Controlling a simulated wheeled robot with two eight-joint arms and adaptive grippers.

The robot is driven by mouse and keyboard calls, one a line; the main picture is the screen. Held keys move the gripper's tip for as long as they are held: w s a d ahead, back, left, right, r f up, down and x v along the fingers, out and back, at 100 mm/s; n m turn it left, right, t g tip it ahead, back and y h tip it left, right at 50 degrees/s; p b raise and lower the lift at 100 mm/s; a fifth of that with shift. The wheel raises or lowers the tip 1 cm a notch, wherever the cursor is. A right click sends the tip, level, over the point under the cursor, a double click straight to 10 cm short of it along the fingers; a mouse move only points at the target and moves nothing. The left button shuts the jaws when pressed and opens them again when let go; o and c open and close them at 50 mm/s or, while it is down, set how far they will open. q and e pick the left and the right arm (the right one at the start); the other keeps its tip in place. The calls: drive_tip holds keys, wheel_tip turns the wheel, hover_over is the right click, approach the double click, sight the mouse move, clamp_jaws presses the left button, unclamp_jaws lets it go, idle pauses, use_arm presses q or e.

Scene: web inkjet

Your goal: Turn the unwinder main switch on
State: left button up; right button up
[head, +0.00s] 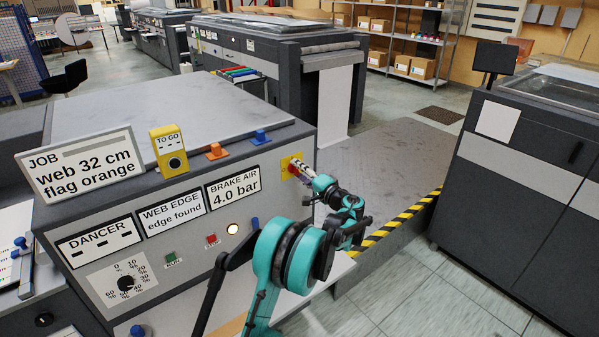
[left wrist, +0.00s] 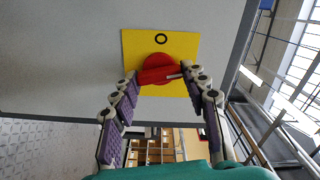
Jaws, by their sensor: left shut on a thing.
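The unwinder main switch is a red rotary knob (left wrist: 156,70) on a yellow plate (left wrist: 182,42). A black ring mark is above the knob in the left wrist view. A white line on the red handle points to the right there, not at the ring. My left gripper (left wrist: 158,77) is shut on the handle, one fingertip at each end. In the head view the gripper (head: 302,171) hides most of the knob. My right gripper is not in view.
The console front carries a dial (head: 126,283), green and red push buttons and a lit lamp (head: 232,229). A JOB sign (head: 80,163) and a yellow TO GO gauge (head: 169,148) stand on top. A dark cabinet (head: 520,160) is at right, beyond a striped floor edge (head: 398,221).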

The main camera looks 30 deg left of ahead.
use_arm(q)
drive_tip(key=shift+f+m, duration=0.1)
drive_tip(key=shift+m, duration=1.4)
drive_tip(key=o, duration=1.2)
drive_tip(key=shift+c, duration=0.2)
drive_tip(key=v, duration=1.2)
